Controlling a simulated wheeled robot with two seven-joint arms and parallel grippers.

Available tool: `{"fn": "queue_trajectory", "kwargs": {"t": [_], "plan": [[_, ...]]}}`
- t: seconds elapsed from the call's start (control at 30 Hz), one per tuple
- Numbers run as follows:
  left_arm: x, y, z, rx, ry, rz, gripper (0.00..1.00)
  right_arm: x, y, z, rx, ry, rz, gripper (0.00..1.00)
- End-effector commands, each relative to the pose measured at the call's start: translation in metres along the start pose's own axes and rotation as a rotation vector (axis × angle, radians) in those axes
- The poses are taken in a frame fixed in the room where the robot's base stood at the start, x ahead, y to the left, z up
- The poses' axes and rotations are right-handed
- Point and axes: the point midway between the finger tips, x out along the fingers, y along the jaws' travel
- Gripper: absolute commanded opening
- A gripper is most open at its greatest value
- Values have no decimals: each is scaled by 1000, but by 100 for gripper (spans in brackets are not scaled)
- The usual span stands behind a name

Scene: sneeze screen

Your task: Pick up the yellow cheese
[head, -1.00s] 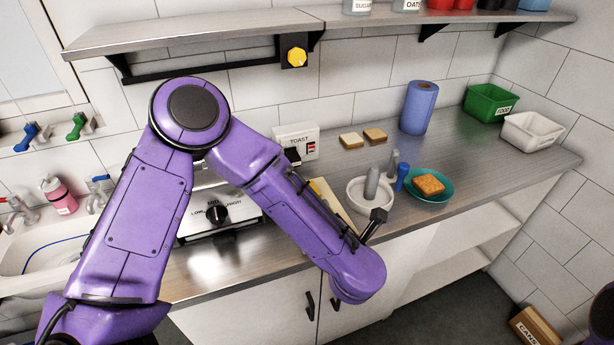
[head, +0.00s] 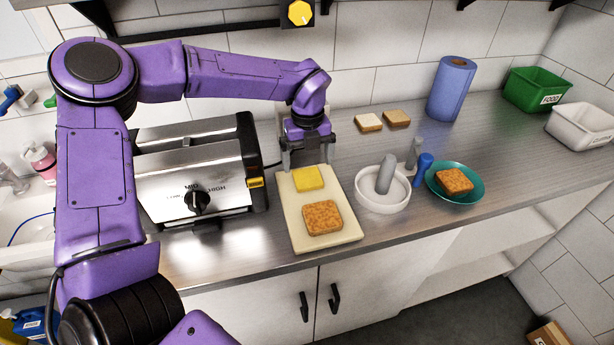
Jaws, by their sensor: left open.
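The yellow cheese (head: 308,179) is a flat square slice lying on the cream cutting board (head: 330,241), near its far end. A slice of toast (head: 322,217) lies on the same board, just nearer than the cheese. My left gripper (head: 308,168) points down at the far end of the board, with its two fingers spread apart. It is open and empty, just beyond and above the cheese; the exact height is hard to tell. My right gripper does not show.
A toaster (head: 190,185) stands left of the board. Right of it are a white bowl (head: 383,199) with grey tools, a blue-handled tool, and a teal bowl (head: 480,187) with toast. Two bread slices (head: 369,123), a blue roll (head: 452,90) and green (head: 535,90) and white bins stand behind.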

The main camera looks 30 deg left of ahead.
Motion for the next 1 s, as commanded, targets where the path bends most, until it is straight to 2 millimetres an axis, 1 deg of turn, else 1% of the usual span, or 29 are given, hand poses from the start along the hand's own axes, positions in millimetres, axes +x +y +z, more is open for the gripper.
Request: {"fn": "queue_trajectory", "kwargs": {"t": [0.1, 0.17, 0.2, 0.3, 0.5, 0.53, 0.57, 0.6, 0.7, 1.0], "plan": [[16, 1, -2, 2, 3, 5, 100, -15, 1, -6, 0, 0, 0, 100], [27, 2, -3, 1, 4, 6, 100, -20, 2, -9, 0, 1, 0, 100], [36, 2, -3, 0, 3, 6, 100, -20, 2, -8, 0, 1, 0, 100], [48, 3, -2, -1, 2, 4, 100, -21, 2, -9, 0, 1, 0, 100], [51, 3, -2, -2, 0, 2, 100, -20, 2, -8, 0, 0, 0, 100], [51, 3, -2, -2, 0, 2, 97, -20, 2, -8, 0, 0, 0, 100], [51, 3, -2, -2, 0, 2, 87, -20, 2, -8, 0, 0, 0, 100], [51, 3, -2, -2, 0, 2, 74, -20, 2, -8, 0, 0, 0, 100], [51, 3, -2, -2, 0, 2, 44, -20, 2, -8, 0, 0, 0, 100], [50, 3, -2, -3, -1, 1, 43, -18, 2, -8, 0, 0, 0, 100]]}}
